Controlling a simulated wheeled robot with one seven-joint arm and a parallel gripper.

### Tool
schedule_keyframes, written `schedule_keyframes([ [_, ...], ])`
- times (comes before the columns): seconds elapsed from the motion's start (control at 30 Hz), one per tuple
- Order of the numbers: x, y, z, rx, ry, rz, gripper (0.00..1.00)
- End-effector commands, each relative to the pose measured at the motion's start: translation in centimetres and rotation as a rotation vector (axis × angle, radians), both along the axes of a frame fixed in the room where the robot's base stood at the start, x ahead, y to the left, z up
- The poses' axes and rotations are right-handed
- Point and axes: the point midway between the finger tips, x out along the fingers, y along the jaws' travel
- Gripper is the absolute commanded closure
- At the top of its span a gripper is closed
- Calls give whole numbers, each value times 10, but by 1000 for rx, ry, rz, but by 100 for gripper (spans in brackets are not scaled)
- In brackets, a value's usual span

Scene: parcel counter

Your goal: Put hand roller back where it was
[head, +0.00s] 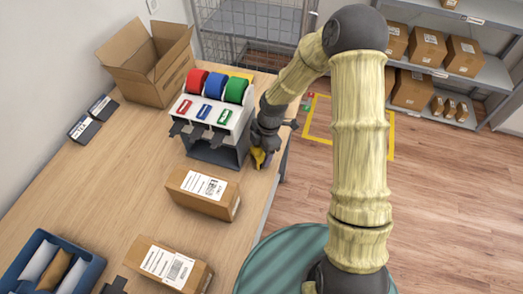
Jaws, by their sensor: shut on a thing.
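My gripper (262,157) is low at the right edge of the counter, just right of the tape dispenser stand. It is shut on a small yellow thing (258,154), which seems to be the hand roller. The arm and gripper hide most of it, and I cannot tell whether it touches the counter. The dispenser stand (213,154) is white and grey and carries red, blue and green rolls on top, with matching coloured labels in front.
On the wooden counter (135,185), a closed parcel (190,202) lies in front of the stand and another parcel (152,258) is nearer. An open carton (150,65) stands behind left. A blue tray (87,270) is at lower left. The left-middle counter is clear.

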Motion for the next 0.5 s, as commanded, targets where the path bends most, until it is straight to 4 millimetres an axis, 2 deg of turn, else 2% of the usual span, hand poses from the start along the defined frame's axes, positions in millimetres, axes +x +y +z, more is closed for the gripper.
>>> schedule_keyframes([
  [0.03, -2, -1, -6, -1, 6, 0, 62],
  [0.1, -2, -1, -8, -1, 7, -1, 71],
  [0.13, -2, -1, -9, -2, 8, 0, 71],
  [0.2, -3, -1, -11, -2, 8, 0, 81],
  [0.23, -3, -1, -12, -2, 9, 0, 81],
  [0.27, -3, -1, -12, -2, 9, 0, 88],
  [0.3, -3, -1, -11, -2, 9, -1, 88],
  [0.33, -3, -2, -12, -2, 11, -1, 35],
  [0.43, -3, -2, -12, -3, 10, -1, 15],
  [0.5, -3, -1, -11, -2, 9, -1, 15],
])
